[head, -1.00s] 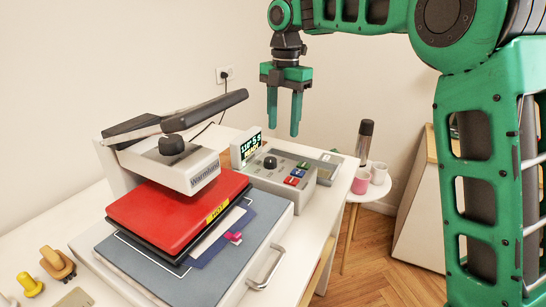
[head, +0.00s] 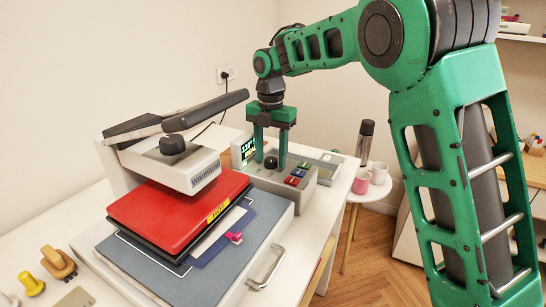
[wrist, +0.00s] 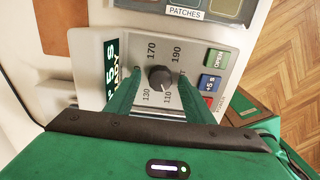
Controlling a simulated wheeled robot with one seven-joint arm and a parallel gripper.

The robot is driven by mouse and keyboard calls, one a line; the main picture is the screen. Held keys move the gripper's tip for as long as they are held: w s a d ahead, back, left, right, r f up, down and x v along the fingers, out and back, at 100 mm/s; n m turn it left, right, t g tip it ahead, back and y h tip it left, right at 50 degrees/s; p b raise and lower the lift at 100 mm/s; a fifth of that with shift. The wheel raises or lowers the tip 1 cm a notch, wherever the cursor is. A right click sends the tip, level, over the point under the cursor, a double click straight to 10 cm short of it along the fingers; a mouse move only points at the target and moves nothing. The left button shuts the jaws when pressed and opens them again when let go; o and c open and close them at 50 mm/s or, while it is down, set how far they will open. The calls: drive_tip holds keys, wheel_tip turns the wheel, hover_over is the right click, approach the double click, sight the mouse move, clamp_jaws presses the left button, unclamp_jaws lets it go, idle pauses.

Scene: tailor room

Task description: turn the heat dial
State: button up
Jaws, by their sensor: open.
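The heat dial is a dark round knob (wrist: 160,77) on the grey control box (head: 259,177), ringed by numbers such as 110, 130, 170 and 190. In the head view the knob (head: 271,162) shows between my gripper's fingers. My gripper (head: 271,162) points down over the box and is open. In the wrist view its two green fingers (wrist: 158,88) stand left and right of the knob, with a gap on each side. I cannot tell how far down the fingertips reach beside it.
Green, blue and red buttons (wrist: 210,84) sit just right of the dial. A lit display (head: 244,148) stands close on its left. The heat press with its red plate (head: 178,212) fills the table's left part. A small stool (head: 377,192) holds cups.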

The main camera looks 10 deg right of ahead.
drive_tip(key=shift+f, duration=0.25)
drive_tip(key=c, duration=1)
drive_tip(key=shift+d, duration=0.3)
drive_tip(key=shift+c, duration=0.2)
drive_tip(key=shift+a, duration=0.1)
